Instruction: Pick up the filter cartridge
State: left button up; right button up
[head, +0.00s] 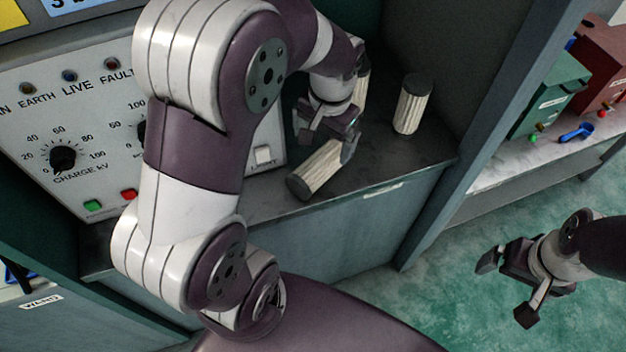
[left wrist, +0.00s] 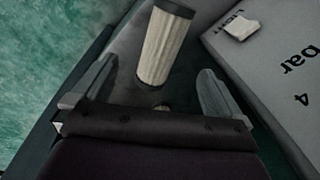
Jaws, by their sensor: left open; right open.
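A pale, pleated filter cartridge (head: 322,169) with a dark end cap lies on the dark shelf in the head view. A second cartridge (head: 412,105) stands upright to its right, and a third (head: 362,88) is partly hidden behind my left gripper. My left gripper (head: 326,134) is open just above the lying cartridge. In the left wrist view, a cartridge (left wrist: 164,47) shows ahead, between the spread fingers of the left gripper (left wrist: 157,95), with a gap on both sides. My right gripper (head: 507,288) is open and empty over the green floor.
A grey control panel (head: 60,125) with knobs and buttons stands left of the cartridges, and it also shows close to the right finger in the left wrist view (left wrist: 285,65). A cabinet side wall (head: 490,130) bounds the shelf on the right. Beyond it, a bench (head: 520,165) holds green and red boxes.

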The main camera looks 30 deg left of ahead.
aim_at(318, 162)
pick_arm(q)
jog(key=shift+w+f+m, duration=0.15)
jog(key=shift+f+m, duration=0.05)
jog(key=shift+m, duration=0.4)
jog(key=f, duration=0.4)
jog(key=a+f, duration=0.1)
jog(key=f, duration=0.3)
jog(key=f+b, duration=0.1)
jog(key=f, duration=0.3)
jog(key=shift+w+a+f, duration=0.15)
jog(key=shift+w+a, duration=0.15)
jog(key=shift+a, duration=0.05)
jog(key=c, duration=1.2)
